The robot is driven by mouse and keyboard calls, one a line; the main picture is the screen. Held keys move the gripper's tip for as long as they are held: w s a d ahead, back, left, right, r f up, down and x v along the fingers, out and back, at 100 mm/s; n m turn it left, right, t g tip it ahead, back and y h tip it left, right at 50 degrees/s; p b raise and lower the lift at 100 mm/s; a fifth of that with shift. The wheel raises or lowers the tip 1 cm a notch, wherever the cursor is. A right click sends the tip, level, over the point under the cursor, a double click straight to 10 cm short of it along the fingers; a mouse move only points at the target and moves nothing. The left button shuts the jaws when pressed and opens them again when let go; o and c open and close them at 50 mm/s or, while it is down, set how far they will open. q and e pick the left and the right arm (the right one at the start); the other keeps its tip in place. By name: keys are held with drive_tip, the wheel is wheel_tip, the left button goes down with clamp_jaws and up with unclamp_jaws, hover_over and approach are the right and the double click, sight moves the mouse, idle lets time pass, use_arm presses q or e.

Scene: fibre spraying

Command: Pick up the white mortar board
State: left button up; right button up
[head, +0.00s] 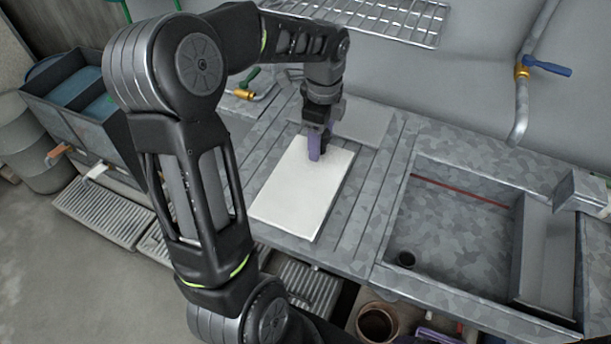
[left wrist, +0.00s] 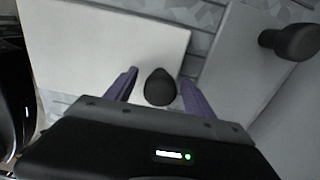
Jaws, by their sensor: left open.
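The white mortar board (head: 303,190) lies flat on the slatted part of the grey counter. It also fills the upper left of the left wrist view (left wrist: 95,45). Its dark round knob (left wrist: 160,87) stands near one edge. My left gripper (head: 316,150) is over the far end of the board, pointing down. In the left wrist view its purple fingers (left wrist: 163,92) are open, one on each side of the knob, with gaps visible.
A grey board (head: 362,122) lies just behind the white one; its dark knob (left wrist: 290,42) shows in the left wrist view. A sink basin (head: 450,235) is on the right. A wire rack (head: 385,20) is at the back. A blue-handled tap (head: 545,68) is at the upper right.

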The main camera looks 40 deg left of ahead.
idle(0.4)
use_arm(q)
clamp_jaws()
idle(0.5)
